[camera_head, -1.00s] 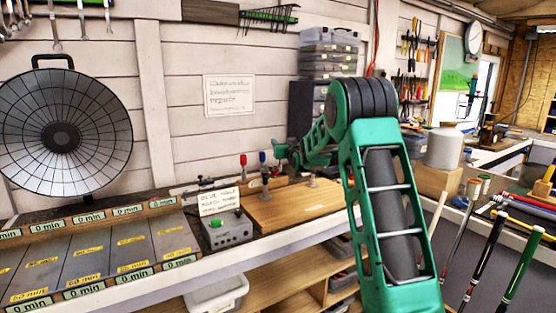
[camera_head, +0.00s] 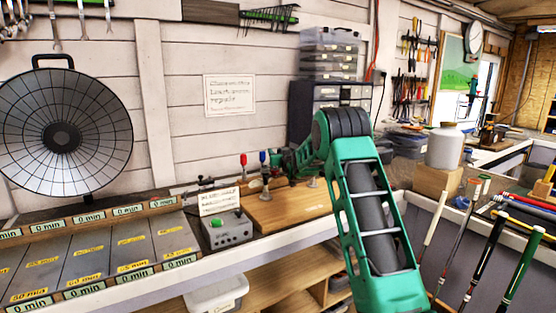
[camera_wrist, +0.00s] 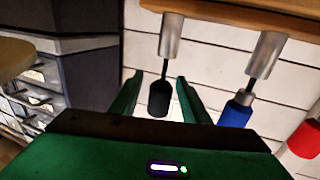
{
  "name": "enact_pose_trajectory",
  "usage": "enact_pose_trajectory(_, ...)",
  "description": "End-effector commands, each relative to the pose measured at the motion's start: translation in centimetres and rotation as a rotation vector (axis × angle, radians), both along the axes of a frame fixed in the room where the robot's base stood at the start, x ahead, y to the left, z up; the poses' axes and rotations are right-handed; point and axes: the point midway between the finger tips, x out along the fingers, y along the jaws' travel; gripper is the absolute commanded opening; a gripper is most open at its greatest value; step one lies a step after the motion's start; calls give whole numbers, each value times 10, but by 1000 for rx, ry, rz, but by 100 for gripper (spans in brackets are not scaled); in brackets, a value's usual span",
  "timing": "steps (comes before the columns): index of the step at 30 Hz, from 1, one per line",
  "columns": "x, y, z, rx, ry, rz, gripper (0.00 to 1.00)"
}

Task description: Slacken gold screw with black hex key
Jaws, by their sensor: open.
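The black hex key (camera_wrist: 159,99) stands in a metal holder (camera_wrist: 171,37) on the wooden board (camera_wrist: 250,16); the wrist view looks upside down. My gripper (camera_wrist: 160,80) is open, with one finger on each side of the black handle and a gap visible to both. A blue-handled tool (camera_wrist: 236,111) and a red-handled tool (camera_wrist: 304,139) are beside it. In the head view the blue handle (camera_head: 262,157) and red handle (camera_head: 243,160) stand left of my gripper; the black key is hard to make out there. I cannot identify the gold screw in either view.
The wooden board (camera_head: 275,214) lies on the bench beside a grey box with a green button (camera_head: 228,231) and a paper sign. Drawer cabinets (camera_head: 328,94) stand behind my arm. Golf clubs (camera_head: 483,257) lean at right. Marked trays (camera_head: 85,264) lie at left.

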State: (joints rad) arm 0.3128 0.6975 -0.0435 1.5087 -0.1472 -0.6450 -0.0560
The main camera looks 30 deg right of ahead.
Motion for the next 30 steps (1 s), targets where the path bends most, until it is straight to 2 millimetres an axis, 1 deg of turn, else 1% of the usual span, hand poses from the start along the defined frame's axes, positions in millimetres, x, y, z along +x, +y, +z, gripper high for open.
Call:
enact_pose_trajectory(3,5,-1,1,0,-1,0,42)
enact_pose_trajectory(9,6,-2,1,0,-1,-1,42)
enact_pose_trajectory(10,6,-2,1,0,-1,-1,40)
enact_pose_trajectory(15,5,-2,1,0,-1,-1,0)
enact_pose_trajectory(23,5,-2,1,0,-1,-1,0)
enact_pose_trajectory(25,5,-2,4,-1,-2,-1,0)
enact_pose_trajectory(28,5,-2,14,-2,-3,0,0)
enact_pose_trajectory(30,5,-2,26,-2,-4,0,0)
